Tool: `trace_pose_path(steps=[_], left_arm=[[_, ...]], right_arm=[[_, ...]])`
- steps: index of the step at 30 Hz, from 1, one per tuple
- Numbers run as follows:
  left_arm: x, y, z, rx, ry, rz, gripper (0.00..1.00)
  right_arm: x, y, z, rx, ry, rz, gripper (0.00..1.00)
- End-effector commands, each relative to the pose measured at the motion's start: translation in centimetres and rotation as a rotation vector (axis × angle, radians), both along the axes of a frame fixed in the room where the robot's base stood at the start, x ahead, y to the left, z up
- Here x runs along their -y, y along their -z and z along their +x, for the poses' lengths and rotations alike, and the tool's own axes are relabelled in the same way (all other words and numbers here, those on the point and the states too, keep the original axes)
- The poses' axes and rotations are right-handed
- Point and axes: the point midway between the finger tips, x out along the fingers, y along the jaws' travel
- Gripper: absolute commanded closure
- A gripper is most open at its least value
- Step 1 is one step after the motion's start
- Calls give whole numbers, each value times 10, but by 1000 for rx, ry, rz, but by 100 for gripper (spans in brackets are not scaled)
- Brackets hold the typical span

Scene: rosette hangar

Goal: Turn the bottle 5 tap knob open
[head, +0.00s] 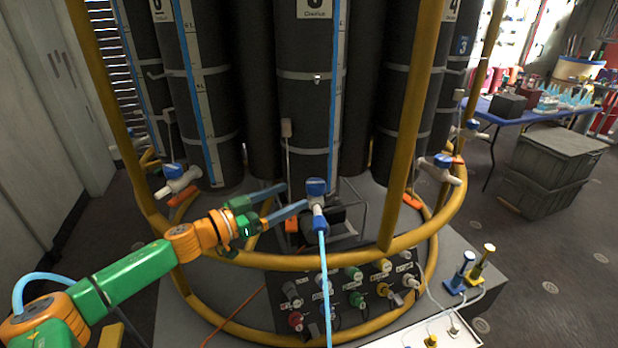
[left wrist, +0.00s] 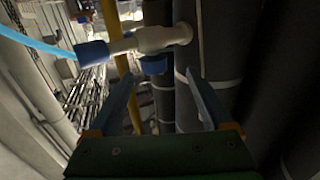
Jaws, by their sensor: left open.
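The central dark bottle (head: 304,105) carries a label cut off by the top edge, so its digit is hard to read. Its tap has a blue knob (head: 316,188) on a white body (head: 319,208), with a light blue hose (head: 325,275) hanging down. In the left wrist view the white tap body (left wrist: 150,39) leaves the dark bottle, and the blue knob (left wrist: 153,65) shows ahead, between the fingertip lines. My left gripper (head: 296,195) is open and empty, its two blue-grey fingers pointing at the knob from the left, seemingly just short of it. My right gripper is not in view.
A yellow ring frame (head: 300,260) with uprights (head: 408,140) surrounds the bottles. Other bottles have similar taps at left (head: 178,180) and right (head: 440,170). A panel of coloured connectors (head: 350,290) sits below. A blue table (head: 540,115) and grey crates (head: 550,165) stand at right.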

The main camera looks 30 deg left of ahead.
Motion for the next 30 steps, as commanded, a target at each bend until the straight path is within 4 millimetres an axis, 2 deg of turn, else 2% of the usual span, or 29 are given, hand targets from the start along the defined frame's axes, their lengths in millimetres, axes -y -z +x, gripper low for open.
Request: trace_pose_path(steps=[6, 13, 24, 26, 30], left_arm=[[11, -7, 27, 7, -1, -5, 16], [23, -4, 54, 3, -1, -3, 16], [27, 0, 61, 0, 3, 0, 16], [27, 0, 61, 0, 3, 0, 30], [27, 0, 61, 0, 2, 0, 67]], right_arm=[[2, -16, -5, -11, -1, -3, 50], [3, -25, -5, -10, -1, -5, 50], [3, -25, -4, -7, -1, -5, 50], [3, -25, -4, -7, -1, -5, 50], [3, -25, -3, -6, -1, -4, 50]])
